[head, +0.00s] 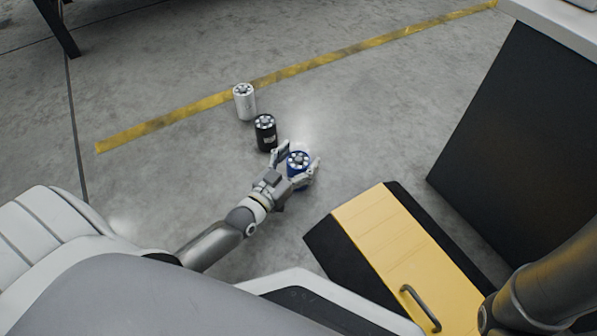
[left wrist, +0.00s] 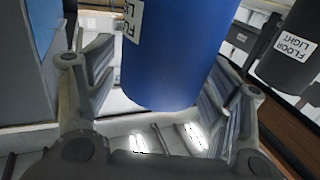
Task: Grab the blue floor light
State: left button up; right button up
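The blue floor light (head: 298,168) stands upright on the concrete floor, with a ring of lamps on its top. My left gripper (head: 299,157) reaches it from the lower left, with one finger on each side of it. In the left wrist view, the blue body (left wrist: 172,50) is between the two spread fingers. A gap shows beside the left finger; contact at the right finger is unclear. The gripper looks open. Part of my right arm shows at the lower right, but its gripper is out of view.
A black floor light (head: 265,133) stands close behind, and a white one (head: 244,103) farther back by a yellow floor line (head: 345,53). A yellow-topped black box with a handle (head: 385,235) and a dark cabinet (head: 520,125) are at the right.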

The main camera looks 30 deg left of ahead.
pick_arm(q)
grip_shut()
jog(key=shift+r, duration=0.15)
dwell(0.4)
